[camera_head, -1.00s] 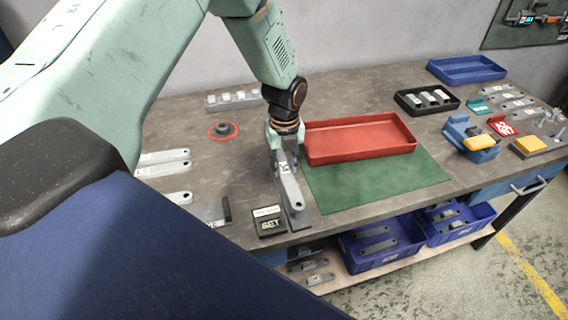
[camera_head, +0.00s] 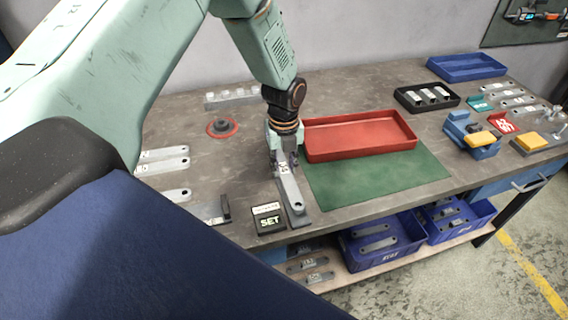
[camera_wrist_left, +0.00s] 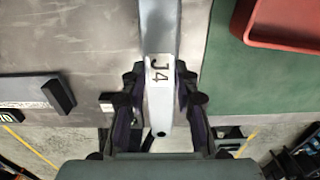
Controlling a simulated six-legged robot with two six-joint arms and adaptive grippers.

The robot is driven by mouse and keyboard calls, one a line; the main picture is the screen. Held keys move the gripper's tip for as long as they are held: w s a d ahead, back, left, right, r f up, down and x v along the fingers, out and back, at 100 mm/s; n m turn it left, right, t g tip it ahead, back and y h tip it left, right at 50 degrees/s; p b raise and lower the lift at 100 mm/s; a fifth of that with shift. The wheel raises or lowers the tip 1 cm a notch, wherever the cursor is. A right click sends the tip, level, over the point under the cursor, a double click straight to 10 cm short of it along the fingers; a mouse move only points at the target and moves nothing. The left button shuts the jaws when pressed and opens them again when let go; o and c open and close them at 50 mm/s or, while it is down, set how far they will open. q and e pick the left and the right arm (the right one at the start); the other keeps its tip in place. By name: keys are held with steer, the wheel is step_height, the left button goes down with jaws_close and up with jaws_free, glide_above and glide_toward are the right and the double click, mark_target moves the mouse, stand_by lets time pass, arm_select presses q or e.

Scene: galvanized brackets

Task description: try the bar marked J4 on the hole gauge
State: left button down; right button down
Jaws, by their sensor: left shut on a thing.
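The bar marked J4 (camera_head: 292,192) is a long light-grey strip with a black J4 on a white label and a hole near its front end. It also shows in the left wrist view (camera_wrist_left: 159,110), where the label reads clearly. My left gripper (camera_head: 281,160) is shut on the bar, with fingers on both sides of it. The bar lies over a grey plate (camera_head: 302,218) at the bench's front edge, which looks like the hole gauge. A black box reading SET (camera_head: 268,220) stands just left of it. I cannot tell whether bar and plate touch. My right gripper is not in view.
A red tray (camera_head: 360,153) and green mat (camera_head: 415,178) lie right of the bar. Several grey bars (camera_head: 165,172) lie left. A dark round piece on a red ring (camera_head: 222,128) sits behind. Blue bins (camera_head: 385,258) stand on the lower shelf.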

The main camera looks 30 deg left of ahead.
arm_select(q)
steer(key=shift+f+b, duration=0.6)
steer(key=shift+f, duration=0.25)
stand_by(1.6)
steer(key=c, duration=0.9)
jaws_free()
steer(key=shift+c, duration=0.2)
step_height(320, 180, up, 12)
steer(key=shift+d, duration=0.1)
